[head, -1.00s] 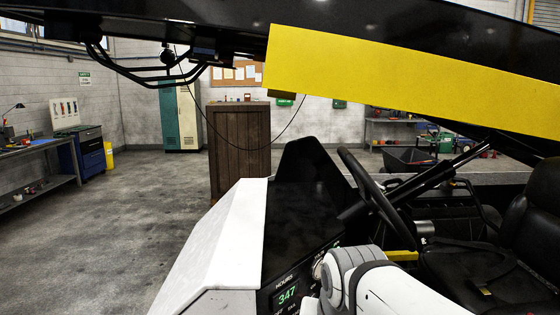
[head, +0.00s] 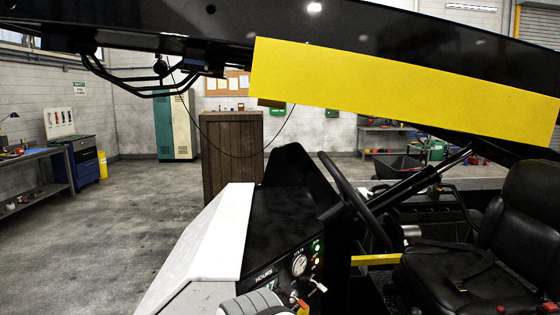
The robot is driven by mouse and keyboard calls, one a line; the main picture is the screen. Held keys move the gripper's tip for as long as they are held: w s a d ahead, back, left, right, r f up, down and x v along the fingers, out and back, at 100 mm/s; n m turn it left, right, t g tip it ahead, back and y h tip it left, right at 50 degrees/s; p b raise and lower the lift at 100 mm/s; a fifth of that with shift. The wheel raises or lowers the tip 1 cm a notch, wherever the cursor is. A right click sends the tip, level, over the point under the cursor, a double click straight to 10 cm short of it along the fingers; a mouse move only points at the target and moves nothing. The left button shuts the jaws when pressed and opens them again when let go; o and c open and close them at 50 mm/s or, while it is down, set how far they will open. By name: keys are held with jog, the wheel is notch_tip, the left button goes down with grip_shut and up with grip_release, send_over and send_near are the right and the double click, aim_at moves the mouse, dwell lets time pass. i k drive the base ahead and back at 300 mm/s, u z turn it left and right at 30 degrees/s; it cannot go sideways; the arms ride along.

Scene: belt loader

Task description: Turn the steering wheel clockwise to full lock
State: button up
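The black steering wheel (head: 346,188) stands right of centre, seen nearly edge-on, with its rim tilted. Its column runs down to the dark dashboard (head: 262,225). Which way the wheel is turned cannot be read from this angle. Part of my white and grey arm (head: 250,305) shows at the bottom edge, in front of the panel and apart from the wheel. My gripper is not in view.
A black seat (head: 515,225) is at the right, with a yellow bar (head: 376,260) between it and the panel. A panel with gauge and lights (head: 300,266) sits below the dashboard. The black and yellow boom (head: 400,90) crosses overhead. Open floor (head: 110,220) lies left.

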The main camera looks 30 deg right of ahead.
aim_at(352, 201)
jog(key=u, duration=0.15)
jog(key=k, duration=1.05)
jog(key=z, duration=0.65)
jog(key=i, duration=1)
jog(key=z, duration=0.05)
